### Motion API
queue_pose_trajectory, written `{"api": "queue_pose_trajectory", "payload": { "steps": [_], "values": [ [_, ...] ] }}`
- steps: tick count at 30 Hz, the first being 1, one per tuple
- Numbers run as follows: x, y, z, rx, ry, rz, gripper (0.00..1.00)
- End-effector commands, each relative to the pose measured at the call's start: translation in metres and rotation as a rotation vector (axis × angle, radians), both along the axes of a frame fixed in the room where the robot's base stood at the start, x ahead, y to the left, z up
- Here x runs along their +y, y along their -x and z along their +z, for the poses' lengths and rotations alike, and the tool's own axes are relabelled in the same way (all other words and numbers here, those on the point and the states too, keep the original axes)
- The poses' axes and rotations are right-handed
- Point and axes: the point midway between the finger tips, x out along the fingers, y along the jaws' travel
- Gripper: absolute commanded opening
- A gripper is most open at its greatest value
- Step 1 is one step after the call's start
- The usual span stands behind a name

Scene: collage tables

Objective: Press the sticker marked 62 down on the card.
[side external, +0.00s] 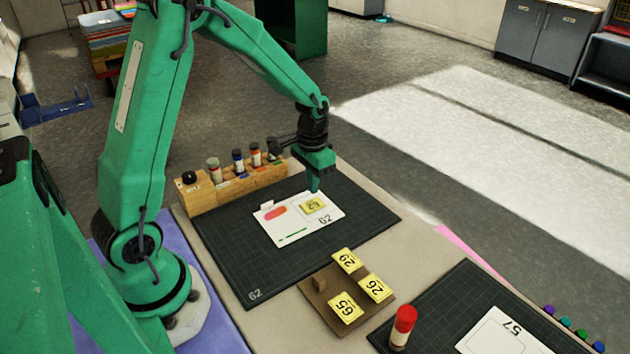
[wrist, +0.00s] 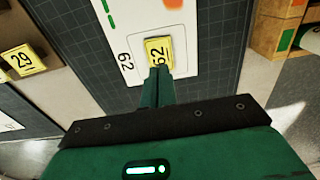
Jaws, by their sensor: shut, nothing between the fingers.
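The yellow sticker marked 62 (side external: 314,205) lies on the white card (side external: 290,231), inside the card's outlined square by its printed 62. The card rests on a dark cutting mat (side external: 235,262) also marked 62. The sticker shows in the wrist view (wrist: 158,51) too, with the card (wrist: 130,42) around it. My gripper (side external: 314,190) is shut and empty, pointing down at the sticker. In the wrist view its fingertips (wrist: 158,70) cover the sticker's near edge. I cannot tell whether they touch it.
A brown board (side external: 319,300) in front holds yellow stickers marked 29 (side external: 347,261), 26 (side external: 375,288) and 65 (side external: 346,308). A red-capped glue stick (side external: 403,328) stands near a second card marked 57 (side external: 502,335). A wooden rack (side external: 205,195) with bottles stands behind the mat.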

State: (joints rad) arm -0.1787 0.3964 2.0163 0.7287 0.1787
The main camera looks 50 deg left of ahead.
Motion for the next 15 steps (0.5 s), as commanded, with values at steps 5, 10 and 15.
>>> {"api": "queue_pose_trajectory", "payload": {
  "steps": [5,10,15],
  "values": [
    [0.000,0.000,0.010,-0.002,0.000,0.000,0.00],
    [0.000,0.000,0.020,-0.002,0.000,0.000,0.00],
    [0.000,0.000,0.026,0.000,0.000,0.000,0.00]
  ]
}}
